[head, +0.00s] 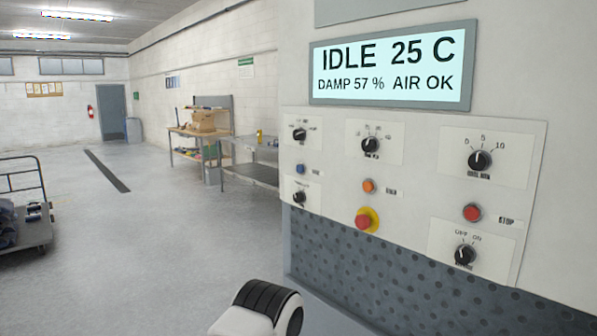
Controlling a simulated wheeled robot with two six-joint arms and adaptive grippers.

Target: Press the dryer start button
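A pale control panel (420,150) stands on the right, facing me at an angle. It carries a blue button (300,169), an orange button (369,186) and a red button (472,212) whose label appears to read STOP. The labels beside the blue and orange buttons are too small to read, so I cannot tell which is the dryer start. A red mushroom button on a yellow base (367,219) sits below the orange one. The display (390,68) reads IDLE 25 C, DAMP 57 %, AIR OK. Neither gripper shows; only part of my arm shows at the bottom.
Several black knobs surround the buttons, including one marked OFF-ON (465,254). A dark perforated panel (400,275) lies below. Workbenches (250,174) stand behind along the wall. A cart (28,232) is at left. The floor between is open.

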